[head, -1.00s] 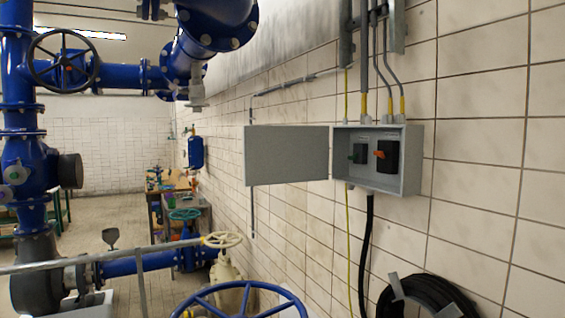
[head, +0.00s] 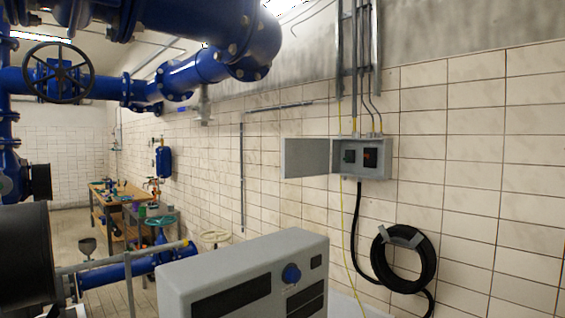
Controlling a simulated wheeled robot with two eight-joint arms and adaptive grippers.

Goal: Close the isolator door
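The isolator is a small grey box (head: 376,158) on the tiled wall, right of the middle in the head view. Its grey door (head: 307,158) stands wide open, swung out to the left of the box. Neither of my grippers is in view.
A grey cabinet (head: 245,278) with a blue knob stands in the foreground below the isolator. A coiled black hose (head: 403,258) hangs on the wall to the right. Blue pipes (head: 190,75) run overhead at the left. A metal railing (head: 125,262) crosses the lower left. A workbench (head: 120,205) stands farther back.

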